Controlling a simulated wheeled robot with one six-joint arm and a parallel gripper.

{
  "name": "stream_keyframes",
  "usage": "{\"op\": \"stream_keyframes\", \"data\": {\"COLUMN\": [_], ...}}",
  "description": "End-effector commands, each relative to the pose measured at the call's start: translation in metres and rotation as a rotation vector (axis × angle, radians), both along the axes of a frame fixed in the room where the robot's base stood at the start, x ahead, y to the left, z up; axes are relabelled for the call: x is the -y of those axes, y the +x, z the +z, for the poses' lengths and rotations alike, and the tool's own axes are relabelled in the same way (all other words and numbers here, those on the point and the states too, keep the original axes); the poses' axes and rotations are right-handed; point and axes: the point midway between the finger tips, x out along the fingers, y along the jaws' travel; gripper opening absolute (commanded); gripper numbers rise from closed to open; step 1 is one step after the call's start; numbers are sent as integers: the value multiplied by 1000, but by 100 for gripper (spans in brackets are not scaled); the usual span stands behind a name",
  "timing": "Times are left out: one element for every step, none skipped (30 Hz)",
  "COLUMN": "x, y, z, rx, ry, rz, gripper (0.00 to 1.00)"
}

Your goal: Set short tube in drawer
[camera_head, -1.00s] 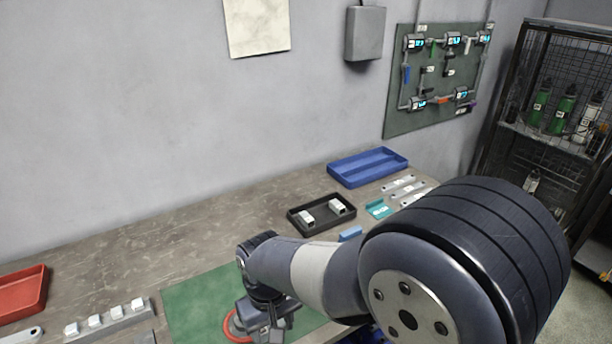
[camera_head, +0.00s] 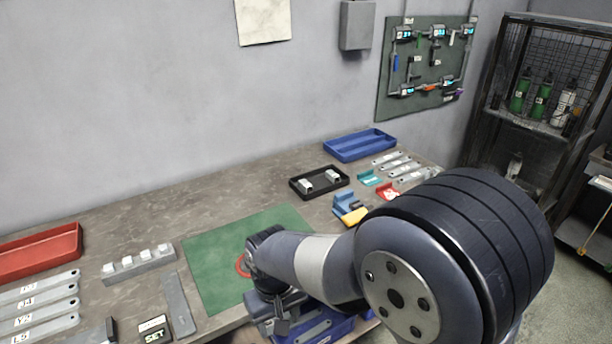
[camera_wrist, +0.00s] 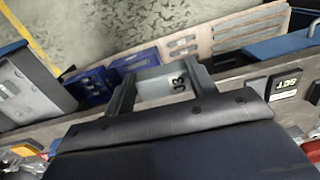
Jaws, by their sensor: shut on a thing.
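My gripper (camera_wrist: 163,88) is shut on a light grey piece (camera_wrist: 165,87) with a dark mark on it. Whether this is the short tube is hard to tell. In the head view my gripper (camera_head: 279,322) is low at the table's front edge, partly hidden by my arm. A blue drawer or tray with grey parts (camera_head: 335,328) shows beside it, below the table edge and mostly hidden. Blue parts (camera_wrist: 100,84) also show beyond the fingers in the wrist view.
A green mat (camera_head: 215,262) lies mid-table. A grey block with white pieces (camera_head: 138,264), labelled strips (camera_head: 40,305) and a red tray (camera_head: 40,252) are left. A black tray (camera_head: 318,181), blue tray (camera_head: 360,145) and blue-yellow item (camera_head: 350,208) are at the back right.

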Motion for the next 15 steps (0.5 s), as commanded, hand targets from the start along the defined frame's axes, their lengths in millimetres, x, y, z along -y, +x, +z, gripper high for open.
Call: {"op": "stream_keyframes", "data": {"x": [5,7,11,14,17,22,25,29,35,39,44,52,58,66,77], "y": [5,8,12,15,18,22,26,29,34,38,42,48,53,58,65], "z": [-3,-5,-7,-9,-11,-13,-16,-18,-21,-24,-27,-30,-34,-38,-44], "rx": [-2,-2,-2,-2,-2,-3,-3,-2,-3,-4,-4,-3,-3,-4,-4], "ry": [-1,-1,-1,-1,-1,-1,-1,-1,-1,-2,-2,-1,-1,-2,-2], "rz": [-16,-24,-36,-45,-55,-69,-80,-91,-108,-121,-136,-156,-173,-193,-220], "gripper": [27,27,27,27,27,27,27,27,27,27,27,27,27,27,27]}}
